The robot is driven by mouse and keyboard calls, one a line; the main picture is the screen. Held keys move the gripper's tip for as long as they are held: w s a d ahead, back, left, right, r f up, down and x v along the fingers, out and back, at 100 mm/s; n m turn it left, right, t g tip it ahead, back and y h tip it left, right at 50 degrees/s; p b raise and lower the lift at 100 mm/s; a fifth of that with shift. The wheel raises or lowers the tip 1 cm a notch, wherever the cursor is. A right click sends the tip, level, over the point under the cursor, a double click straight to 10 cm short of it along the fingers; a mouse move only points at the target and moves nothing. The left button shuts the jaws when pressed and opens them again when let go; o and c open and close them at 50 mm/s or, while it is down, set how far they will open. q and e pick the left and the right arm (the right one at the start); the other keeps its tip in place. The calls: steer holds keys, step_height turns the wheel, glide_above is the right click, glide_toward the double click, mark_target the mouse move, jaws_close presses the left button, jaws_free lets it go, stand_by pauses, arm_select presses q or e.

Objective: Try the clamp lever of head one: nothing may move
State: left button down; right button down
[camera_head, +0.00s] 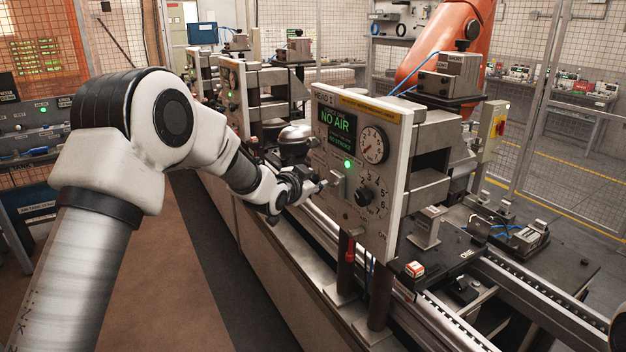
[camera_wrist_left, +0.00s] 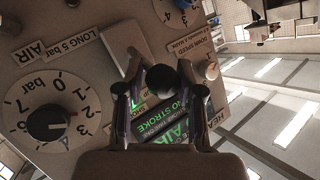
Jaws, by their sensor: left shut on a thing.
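The head one panel (camera_head: 382,115) is a pale upright plate marked HEAD 1. Its screen (camera_head: 338,123) reads NO AIR, with a lit green lamp (camera_head: 347,163) below. My left gripper (camera_head: 318,187) is at the panel's left side. In the left wrist view, my left gripper (camera_wrist_left: 164,95) has its fingers on either side of a black round knob (camera_wrist_left: 162,76), which appears to be the clamp lever's end. The lever's shaft is mostly hidden. A dial (camera_wrist_left: 50,118) marked in bar and the screen (camera_wrist_left: 170,120) also show there. My right gripper is not in view.
A pressure gauge (camera_head: 373,145) and a dark selector knob (camera_head: 363,197) sit on the panel close to my left gripper. A rail (camera_head: 530,295) runs below. Brown floor (camera_head: 165,270) is clear at left.

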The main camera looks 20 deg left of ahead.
arm_select(q)
steer(key=shift+w+a+r, duration=0.1)
steer(key=shift+r, duration=0.4)
steer(key=c, duration=0.9)
jaws_free()
steer(key=shift+c, duration=0.2)
steer(key=shift+o, duration=0.6)
steer(key=shift+a+f, duration=0.15)
steer(key=shift+f, duration=0.15)
steer(key=shift+s, duration=0.35)
steer(key=v, duration=1.1)
steer(key=shift+s+a, duration=0.1)
